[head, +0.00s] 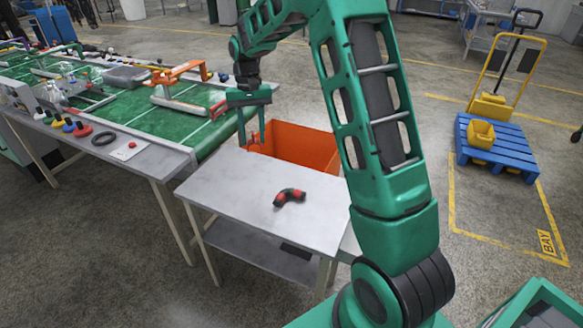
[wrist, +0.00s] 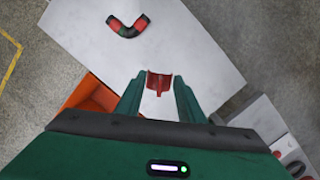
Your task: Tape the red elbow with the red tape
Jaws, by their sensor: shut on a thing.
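The red elbow (head: 289,197) lies on the grey side table (head: 235,185); it is a bent piece with red and black parts. In the wrist view the elbow (wrist: 128,28) shows near the top, with a small green patch on its left arm. My gripper (head: 252,138) is above the table's back left part, apart from the elbow. It is shut on a small red piece (wrist: 159,82), which looks like the red tape. The red piece sits between the fingertips in the wrist view, clear of the elbow.
An orange bin (head: 300,143) stands behind the table, close to my gripper. A green conveyor (head: 140,112) runs at the left, with a black ring (head: 104,138) and several coloured items on its grey edge. The tabletop around the elbow is clear.

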